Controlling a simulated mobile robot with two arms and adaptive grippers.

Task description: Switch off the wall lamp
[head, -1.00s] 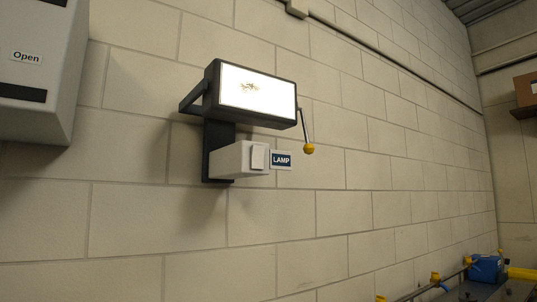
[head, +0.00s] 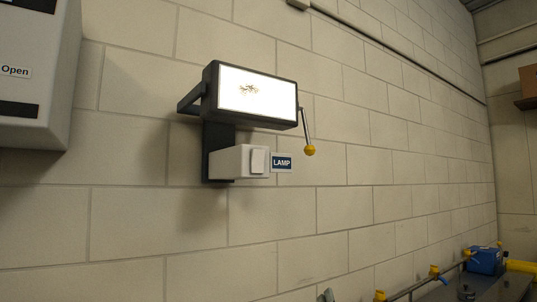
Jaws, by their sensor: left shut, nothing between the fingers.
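The wall lamp (head: 257,95) is a dark-framed box on a block wall, and its front panel glows bright white. A grey switch box (head: 237,162) sits below it with a pale rocker (head: 258,161) on its front. A yellow-ended lever (head: 309,150) hangs at the lamp's right side. Only a small grey tip of my left gripper (head: 327,295) shows at the bottom edge, shut and empty, well below and right of the switch. My right gripper is out of view.
A grey cabinet (head: 52,75) marked Open is on the wall at the left. A blue box (head: 484,261) and yellow-ended parts are at the lower right. A shelf with a brown box (head: 528,80) is at the far right. The wall around the switch is clear.

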